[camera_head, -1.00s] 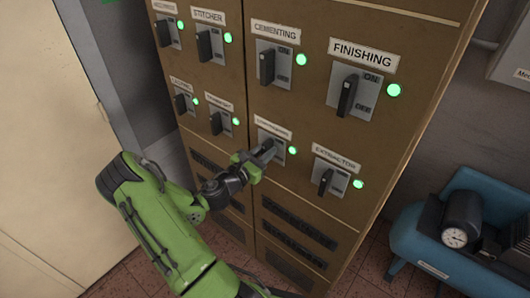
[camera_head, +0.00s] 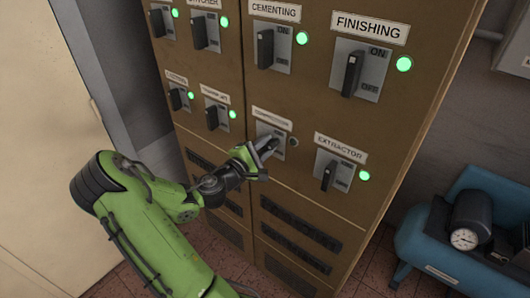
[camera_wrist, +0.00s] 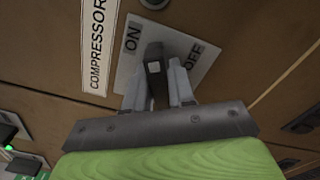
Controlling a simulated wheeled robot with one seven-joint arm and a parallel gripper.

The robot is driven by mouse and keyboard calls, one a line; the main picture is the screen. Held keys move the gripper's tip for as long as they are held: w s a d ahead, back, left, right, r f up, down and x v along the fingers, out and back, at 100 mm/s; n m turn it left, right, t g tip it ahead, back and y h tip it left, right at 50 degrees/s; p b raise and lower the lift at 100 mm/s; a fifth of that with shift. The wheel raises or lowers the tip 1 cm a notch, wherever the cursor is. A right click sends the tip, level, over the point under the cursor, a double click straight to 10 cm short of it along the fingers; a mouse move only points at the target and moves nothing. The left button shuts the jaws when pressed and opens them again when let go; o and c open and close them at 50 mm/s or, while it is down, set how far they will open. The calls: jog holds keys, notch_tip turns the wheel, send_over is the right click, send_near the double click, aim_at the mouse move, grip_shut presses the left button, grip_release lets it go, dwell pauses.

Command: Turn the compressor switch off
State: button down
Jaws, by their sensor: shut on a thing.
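The compressor switch has a grey plate (camera_wrist: 195,58) marked ON and OFF, under a white COMPRESSOR label (camera_wrist: 97,45) on a brown cabinet. Its dark handle (camera_wrist: 154,68) stands between my two fingers in the wrist view. My gripper (camera_wrist: 157,88) is shut on this handle. In the head view my gripper (camera_head: 257,154) covers much of the plate (camera_head: 277,149) and handle. The compressor's lamp (camera_head: 294,142) is dark; it also shows dark at the top of the wrist view (camera_wrist: 153,3). The handle's exact resting angle is hard to tell.
The extractor switch (camera_head: 329,175) is close on the right, with its lamp (camera_head: 364,176) green. The cementing (camera_head: 266,47) and finishing (camera_head: 352,73) switches are above, with green lamps. A blue compressor tank (camera_head: 415,245) stands on the floor at right.

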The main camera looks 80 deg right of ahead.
jog(key=m+b, duration=0.3)
jog(key=shift+f, duration=0.3)
jog(key=shift+m+b, duration=1.15)
jog(key=shift+m, duration=0.25)
jog(key=c, duration=1)
grip_release()
jog(key=shift+c, duration=0.2)
jog(key=shift+a, duration=0.1)
jog(key=v, duration=1.5)
jog(key=shift+a, duration=0.3)
jog(key=shift+w, duration=0.15)
